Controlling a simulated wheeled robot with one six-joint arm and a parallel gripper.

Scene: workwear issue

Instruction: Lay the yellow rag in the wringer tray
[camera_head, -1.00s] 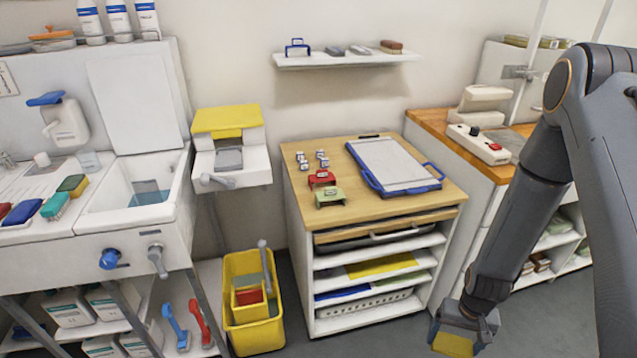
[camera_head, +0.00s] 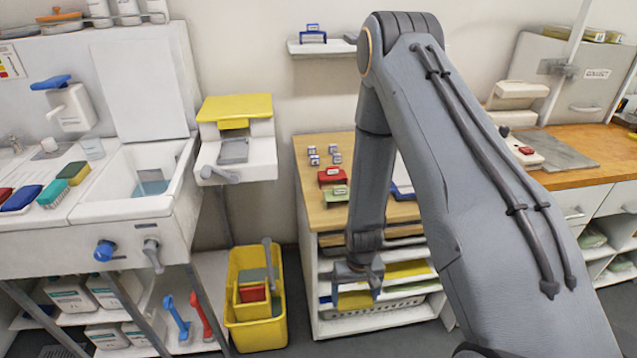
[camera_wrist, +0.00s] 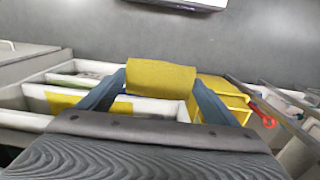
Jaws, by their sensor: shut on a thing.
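My gripper (camera_head: 358,280) is shut on the yellow rag (camera_head: 355,300), held in front of the shelf cabinet. In the wrist view the folded rag (camera_wrist: 160,78) sits between the two blue-grey fingers of my gripper (camera_wrist: 160,84). The yellow bucket (camera_head: 239,333) stands on the floor to the left of my gripper, apart from it. A smaller yellow insert with a red block and a grey lever (camera_head: 271,262) is in the bucket; this looks like the wringer, but its tray surface is hard to make out. The bucket also shows at the right in the wrist view (camera_wrist: 225,88).
The shelf cabinet (camera_head: 330,280) stands right behind my gripper; its shelves hold other yellow cloths. A sink counter (camera_head: 135,215) is at the left, with bottles below. A white wall unit with a yellow lid (camera_head: 235,107) hangs above the bucket. Grey floor lies between bucket and cabinet.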

